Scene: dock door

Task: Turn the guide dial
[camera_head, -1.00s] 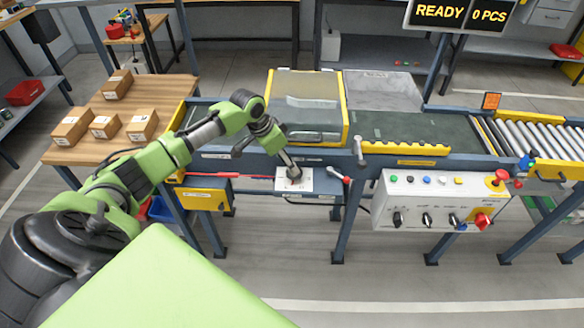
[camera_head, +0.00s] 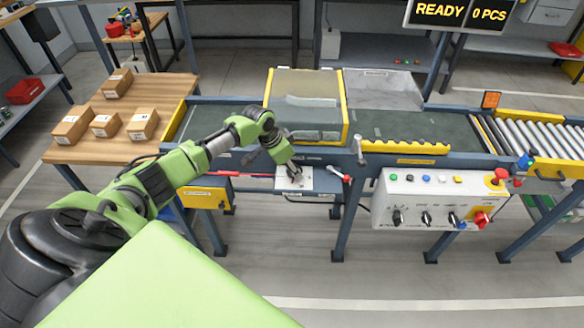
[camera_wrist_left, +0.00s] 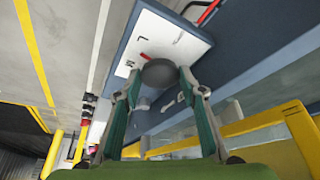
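The guide dial shows as a dark round knob (camera_wrist_left: 160,73) with a red pointer beside it, on a white plate (camera_wrist_left: 165,35) marked with letters such as L and M. In the head view the white plate (camera_head: 308,184) sits on the front of the conveyor frame, and my gripper covers much of the dial. My left gripper (camera_head: 294,178) is at the dial. In the left wrist view its fingers (camera_wrist_left: 161,80) are spread, with one fingertip on each side of the knob. Firm contact cannot be made out. My right gripper is not in view.
A grey control box (camera_head: 432,200) with buttons, black knobs and a red switch hangs to the right. A red-tipped lever (camera_head: 346,179) is close right of the plate. A yellow-framed cover (camera_head: 307,105) stands above on the conveyor. Several cartons (camera_head: 143,124) lie on the left table.

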